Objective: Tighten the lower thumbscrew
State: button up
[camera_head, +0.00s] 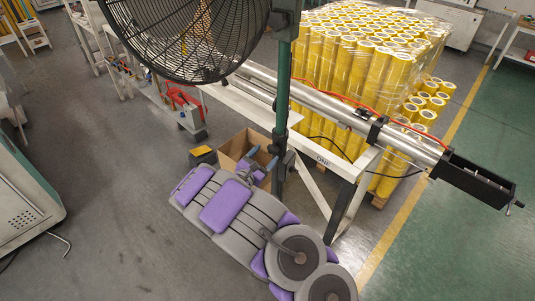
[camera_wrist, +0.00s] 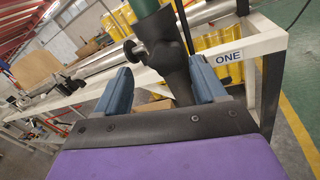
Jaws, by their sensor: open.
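My gripper (camera_wrist: 160,66) is open, with its two blue fingers spread and nothing held between them. In the wrist view a dark collar (camera_wrist: 172,58) on the green fan post shows beyond and between the fingers. A thumbscrew (camera_wrist: 134,50) with a round dark head and a shiny shank sticks out of the collar to the left, near the left fingertip. I cannot tell whether they touch. In the head view my gripper (camera_head: 262,154) is just left of the green post (camera_head: 284,95), close to the lower collar (camera_head: 282,148). The thumbscrew is not clear there.
A black caged fan (camera_head: 185,35) hangs over the upper left. A white bench labelled ONE (camera_head: 322,160) carries a long metal tube (camera_head: 330,103) behind the post. A cardboard box (camera_head: 236,146) stands below my gripper. Yellow rolls (camera_head: 360,65) are stacked behind.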

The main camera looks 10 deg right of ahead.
aim_at(272, 151)
jog(key=d, duration=0.1)
jog(key=w+d, duration=0.1)
jog(key=d, duration=0.1)
jog(key=shift+w, duration=0.3)
jog(key=shift+a, duration=0.5)
jog(key=c, duration=0.4)
jog(key=shift+d+r, duration=0.1)
jog(key=shift+d, duration=0.15)
jog(key=c, duration=0.7)
